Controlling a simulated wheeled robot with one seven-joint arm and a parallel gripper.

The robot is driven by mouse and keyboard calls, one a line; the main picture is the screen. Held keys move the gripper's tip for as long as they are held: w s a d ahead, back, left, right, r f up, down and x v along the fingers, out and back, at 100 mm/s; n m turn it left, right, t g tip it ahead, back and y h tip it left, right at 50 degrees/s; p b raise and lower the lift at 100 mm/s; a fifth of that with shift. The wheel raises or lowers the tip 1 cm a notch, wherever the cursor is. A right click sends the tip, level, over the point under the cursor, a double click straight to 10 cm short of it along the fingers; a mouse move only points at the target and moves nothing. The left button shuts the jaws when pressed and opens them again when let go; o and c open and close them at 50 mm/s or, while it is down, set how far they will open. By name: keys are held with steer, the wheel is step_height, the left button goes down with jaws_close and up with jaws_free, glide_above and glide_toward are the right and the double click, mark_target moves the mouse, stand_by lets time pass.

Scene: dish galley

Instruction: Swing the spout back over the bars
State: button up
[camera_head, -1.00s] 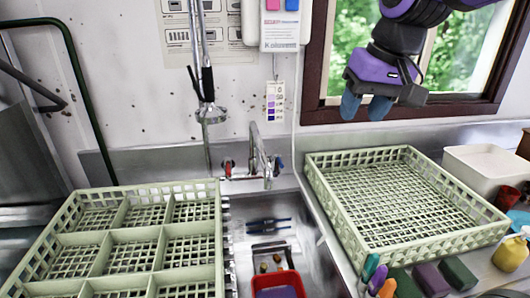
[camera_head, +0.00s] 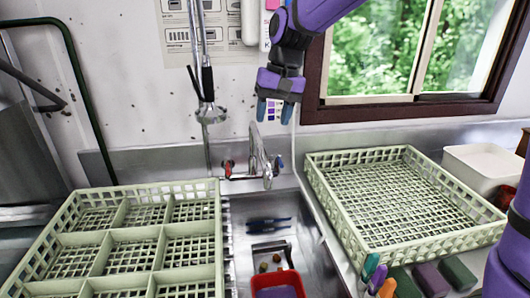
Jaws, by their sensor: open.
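The metal spout (camera_head: 260,155) rises behind the sink, between a red-marked tap handle on its left and a blue-marked one on its right. Its end hangs towards me over the back of the sink (camera_head: 302,225). A narrow strip that looks like bars (camera_head: 228,245) shows between the left rack and the sink; most of it is hidden by the rack. My gripper (camera_head: 274,113) points down with its two blue fingers apart and empty. In the picture it is just above the spout's top; I cannot tell whether they touch.
A hanging spray hose (camera_head: 207,90) is close left of my gripper. A divided green rack (camera_head: 108,237) stands left of the sink, an open green rack (camera_head: 440,240) right. A red tub (camera_head: 290,276) and dark utensils (camera_head: 268,222) are in the sink.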

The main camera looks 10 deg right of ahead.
mark_target(264, 154)
steer(key=f, duration=0.3)
steer(key=a+f, duration=0.1)
steer(key=f, duration=0.2)
steer(key=a+f, duration=0.1)
steer(key=f, duration=0.2)
steer(key=shift+f, duration=0.4)
jaws_close()
